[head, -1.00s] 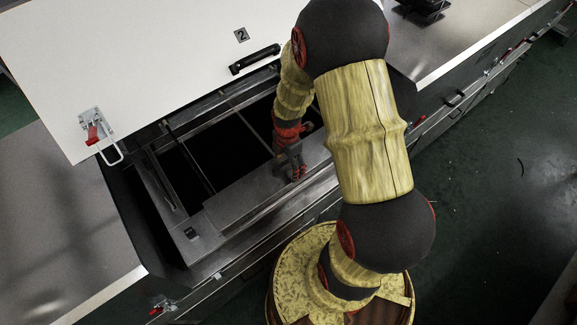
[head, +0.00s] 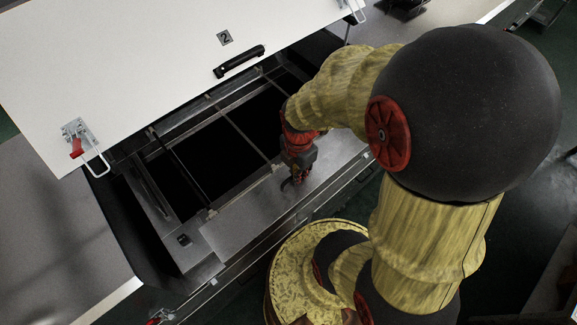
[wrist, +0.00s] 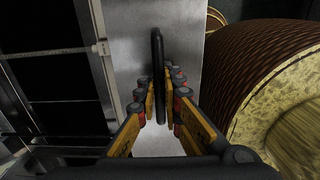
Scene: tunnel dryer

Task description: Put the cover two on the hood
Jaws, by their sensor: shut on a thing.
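A flat grey metal plate (head: 262,212) lies along the near side of a dark open bay; I cannot read a number on it. My gripper (head: 290,182) is above it. In the wrist view my gripper (wrist: 157,90) has its fingers on both sides of the upright black handle (wrist: 157,60) of this plate (wrist: 128,30) and is shut on it. A white panel (head: 120,85) marked with a 2 (head: 224,38) stands raised behind the bay, with its own black handle (head: 240,62). I cannot tell whether the plate touches the rim below it.
Thin metal bars (head: 240,132) cross the dark bay. A red-levered latch (head: 76,145) sits on the white panel's left corner. Grey worktop (head: 50,235) extends at the left. Dark green floor (head: 540,180) shows at the right.

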